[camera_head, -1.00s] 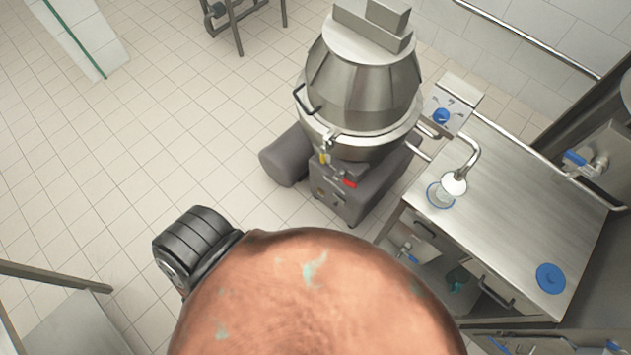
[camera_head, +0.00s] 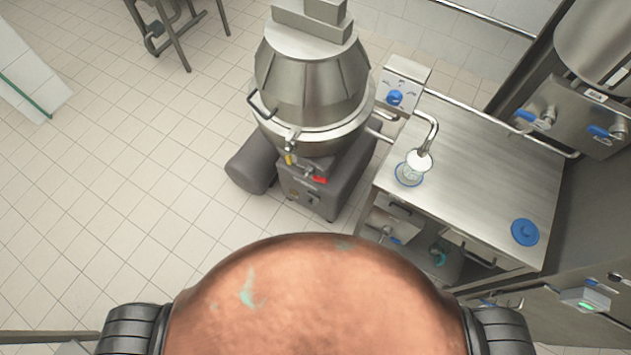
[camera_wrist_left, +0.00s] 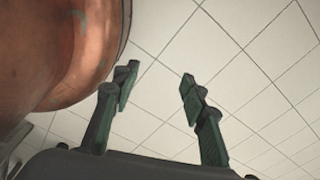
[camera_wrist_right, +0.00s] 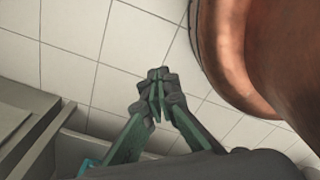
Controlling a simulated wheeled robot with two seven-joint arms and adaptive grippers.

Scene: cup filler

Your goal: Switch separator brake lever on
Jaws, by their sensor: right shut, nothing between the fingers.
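The separator (camera_head: 312,80) is a steel, cone-topped machine on a grey base at the upper middle of the head view. On its base front are a small red lever (camera_head: 319,180) and a yellow part (camera_head: 289,159). I cannot tell which of them is the brake lever. My left gripper shows in the left wrist view (camera_wrist_left: 155,88), open and empty above the floor. My right gripper shows in the right wrist view (camera_wrist_right: 158,84), shut with nothing in it. Neither gripper shows in the head view, and both are far from the separator.
A steel table (camera_head: 470,170) stands right of the separator, with a tap (camera_head: 424,150), a blue round lid (camera_head: 525,232) and a control box with a blue knob (camera_head: 395,97). Blue-handled valves (camera_head: 605,132) are at the right. The tiled floor (camera_head: 130,190) at the left is clear.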

